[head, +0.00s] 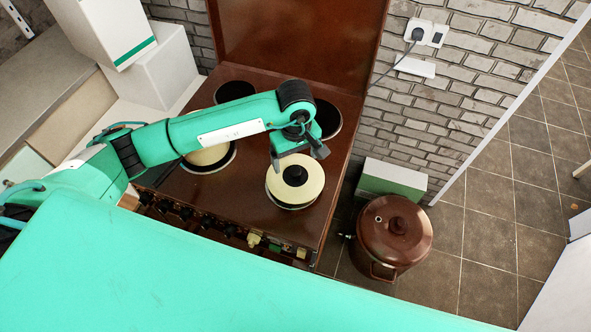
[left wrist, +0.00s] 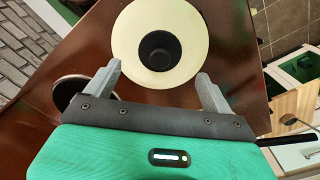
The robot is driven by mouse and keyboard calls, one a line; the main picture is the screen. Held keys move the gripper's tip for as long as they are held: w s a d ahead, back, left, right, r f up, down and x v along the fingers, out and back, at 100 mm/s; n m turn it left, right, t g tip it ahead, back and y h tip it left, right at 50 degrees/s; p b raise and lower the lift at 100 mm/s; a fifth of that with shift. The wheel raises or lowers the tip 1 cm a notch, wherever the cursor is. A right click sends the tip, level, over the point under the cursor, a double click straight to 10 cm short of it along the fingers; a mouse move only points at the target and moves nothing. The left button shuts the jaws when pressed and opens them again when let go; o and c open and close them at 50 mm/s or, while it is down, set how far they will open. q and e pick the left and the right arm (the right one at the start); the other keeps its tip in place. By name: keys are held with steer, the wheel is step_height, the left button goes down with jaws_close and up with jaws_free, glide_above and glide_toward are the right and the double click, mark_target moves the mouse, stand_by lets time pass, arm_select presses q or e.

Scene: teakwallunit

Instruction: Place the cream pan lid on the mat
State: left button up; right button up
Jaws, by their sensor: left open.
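The cream pan lid (head: 309,186) is round and has a black knob (head: 294,175). It sits over the front right burner of the brown stove. It also shows in the left wrist view (left wrist: 132,30), with its knob (left wrist: 159,53) facing the camera. My left gripper (head: 299,157) is above the far edge of the lid, with its fingers spread and nothing between them. In the left wrist view the fingers (left wrist: 158,85) lie at either side of the lid's lower edge, apart from the knob. I cannot make out a mat. My right gripper is not in view.
The brown stove (head: 245,200) has dark burners (head: 327,118) and a raised brown back panel (head: 297,40). A second cream round piece (head: 208,157) lies partly behind my arm. A brown lidded pot (head: 394,232) stands on the tiled floor at right. White boxes (head: 165,75) stand at left.

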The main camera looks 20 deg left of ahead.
mark_target(295, 171)
arm_select(q)
step_height(295, 171, up, 6)
steer(key=b, duration=0.1)
steer(key=shift+b, duration=0.4)
